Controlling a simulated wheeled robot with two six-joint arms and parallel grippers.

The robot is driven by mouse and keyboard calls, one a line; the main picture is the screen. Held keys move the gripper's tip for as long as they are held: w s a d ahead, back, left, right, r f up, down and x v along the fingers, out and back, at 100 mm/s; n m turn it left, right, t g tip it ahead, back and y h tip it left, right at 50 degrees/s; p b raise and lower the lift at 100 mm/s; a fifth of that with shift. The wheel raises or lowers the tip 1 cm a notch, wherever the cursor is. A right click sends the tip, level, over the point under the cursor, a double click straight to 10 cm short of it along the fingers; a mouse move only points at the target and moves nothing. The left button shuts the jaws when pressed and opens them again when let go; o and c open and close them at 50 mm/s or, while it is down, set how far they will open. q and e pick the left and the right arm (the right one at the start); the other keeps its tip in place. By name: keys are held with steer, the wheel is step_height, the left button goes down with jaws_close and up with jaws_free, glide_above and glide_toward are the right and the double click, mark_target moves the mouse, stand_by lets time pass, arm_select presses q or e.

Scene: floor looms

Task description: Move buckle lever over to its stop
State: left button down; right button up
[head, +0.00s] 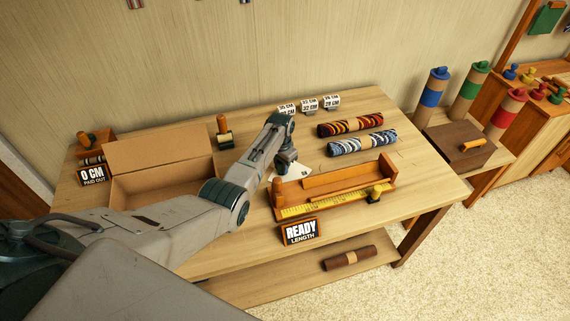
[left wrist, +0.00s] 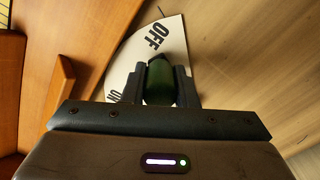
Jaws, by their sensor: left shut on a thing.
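In the left wrist view, my left gripper (left wrist: 160,85) is shut on a dark green grip, which I take to be the buckle lever (left wrist: 160,80). The grip stands over a white fan-shaped plate (left wrist: 135,62) with OFF lettered at its far part and ON, partly hidden, at its left. The grip's base and pivot are hidden by the fingers. In the head view the white plate (head: 291,169) shows behind the wooden tray, beside my left gripper (head: 287,150). My forearm and wrist hide most of the lever there. My right gripper is not in view.
A wooden tray (head: 345,196) with a yellow measuring tape stands right of the plate, with a READY LENGTH sign (head: 300,231) in front. Two patterned rolls (head: 351,125) lie behind it. An open cardboard box (head: 160,152) is at left. The table's right end is clear.

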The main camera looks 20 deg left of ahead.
arm_select(q)
steer(key=shift+a+r+m, duration=0.1)
steer(key=shift+a+m, duration=0.35)
steer(key=shift+m, duration=0.25)
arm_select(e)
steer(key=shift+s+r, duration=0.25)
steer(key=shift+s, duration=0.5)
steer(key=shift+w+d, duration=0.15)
arm_select(q)
steer(key=c, duration=1.1)
jaws_free()
steer(key=shift+s+a, duration=0.1)
steer(key=shift+c, duration=0.2)
step_height(320, 180, up, 11)
steer(key=shift+f+b, duration=0.15)
steer(key=shift+b, duration=0.25)
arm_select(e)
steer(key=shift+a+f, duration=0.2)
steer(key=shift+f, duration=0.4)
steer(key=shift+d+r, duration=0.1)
